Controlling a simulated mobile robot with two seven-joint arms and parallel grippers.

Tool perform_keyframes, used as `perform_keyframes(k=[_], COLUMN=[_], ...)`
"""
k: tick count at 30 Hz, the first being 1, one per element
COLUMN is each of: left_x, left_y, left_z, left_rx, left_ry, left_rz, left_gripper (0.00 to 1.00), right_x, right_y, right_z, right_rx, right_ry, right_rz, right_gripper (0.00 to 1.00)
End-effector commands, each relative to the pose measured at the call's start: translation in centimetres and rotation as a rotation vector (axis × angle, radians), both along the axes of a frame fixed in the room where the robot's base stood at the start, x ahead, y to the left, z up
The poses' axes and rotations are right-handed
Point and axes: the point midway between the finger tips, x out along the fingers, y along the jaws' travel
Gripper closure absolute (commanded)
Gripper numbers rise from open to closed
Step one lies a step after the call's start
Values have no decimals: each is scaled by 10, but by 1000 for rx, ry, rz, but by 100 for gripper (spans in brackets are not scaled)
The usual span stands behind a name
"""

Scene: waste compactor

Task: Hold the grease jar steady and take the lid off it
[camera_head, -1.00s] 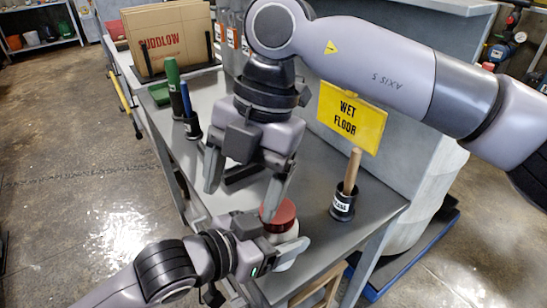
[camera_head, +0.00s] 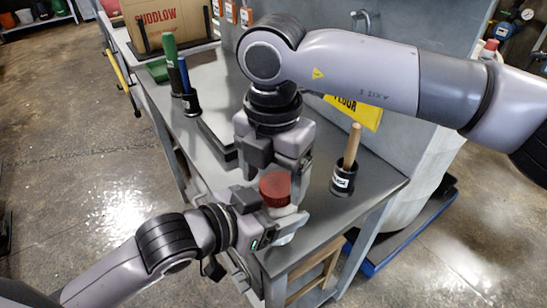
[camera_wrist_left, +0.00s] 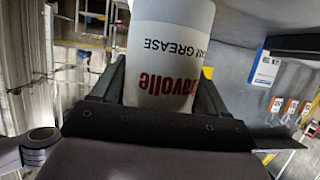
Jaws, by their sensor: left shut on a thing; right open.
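The grease jar (camera_head: 283,211) is a white jar with a red lid (camera_head: 275,189) on top, at the front end of the grey bench. My left gripper (camera_head: 270,222) is shut on the jar's body from the left. In the left wrist view the jar (camera_wrist_left: 168,50) appears upside down between the fingers, with grease lettering showing. My right gripper (camera_head: 276,178) points down from above, open, with one finger at the right side of the lid. Its other finger is largely hidden, and I cannot tell whether the fingers touch the lid. The lid sits on the jar.
A black holder (camera_head: 343,178) with a wooden-handled tool stands to the right. Green and blue handled tools (camera_head: 180,75) stand in holders at the back left. A cardboard box (camera_head: 165,22) is behind them. A yellow sign (camera_head: 355,111) is partly hidden by my right arm.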

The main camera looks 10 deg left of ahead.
Motion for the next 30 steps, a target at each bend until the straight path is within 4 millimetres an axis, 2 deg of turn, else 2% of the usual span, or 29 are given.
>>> perform_keyframes(k=[8,9,11,12,14,19,27,30], left_x=[0,0,0,0,0,-2,-3,-3], left_y=[0,0,0,0,-1,-2,-4,-4], left_z=[1,1,1,1,1,2,2,2], left_rx=[-2,-2,-2,-2,-3,-5,-8,-8], left_ry=[-4,-4,-4,-3,-3,-2,-3,-2], left_rz=[0,0,0,-1,-3,-8,-12,-13], left_gripper=[100,100,100,100,100,100,100,100], right_x=[0,0,0,0,0,0,-2,-2], right_y=[0,0,0,0,1,2,2,3], right_z=[-2,-2,-2,-2,-2,-1,0,0], right_rx=[0,0,1,2,4,8,10,11], right_ry=[0,0,0,0,-1,-2,-5,-5], right_rz=[0,0,0,1,1,28,266,296], right_gripper=[22,28,48,61,79,79,79,79])
